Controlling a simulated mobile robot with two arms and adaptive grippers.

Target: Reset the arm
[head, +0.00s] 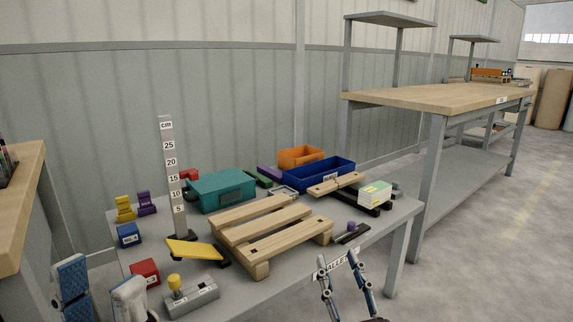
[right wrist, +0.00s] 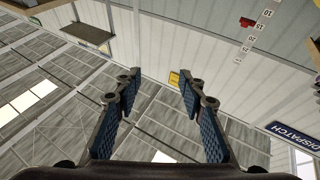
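My left gripper (head: 100,272) is at the bottom left of the head view, beside the table's near left corner. Its two fingers stand apart, one showing a blue pad, and nothing shows between them. My right gripper (head: 338,262) is at the bottom middle, in front of the table's front edge and its label. Its fingers point up and are apart. In the right wrist view the right gripper (right wrist: 162,85) is open and empty, with ceiling and wall beyond. Both arms are mostly out of view.
A grey table (head: 340,256) holds a wooden pallet (head: 268,228), a teal case (head: 222,188), a blue bin (head: 318,174), an orange bin (head: 300,157), a height scale (head: 174,175) and small blocks. A wooden bench (head: 455,97) stands right. Open floor (head: 490,230) lies at the right.

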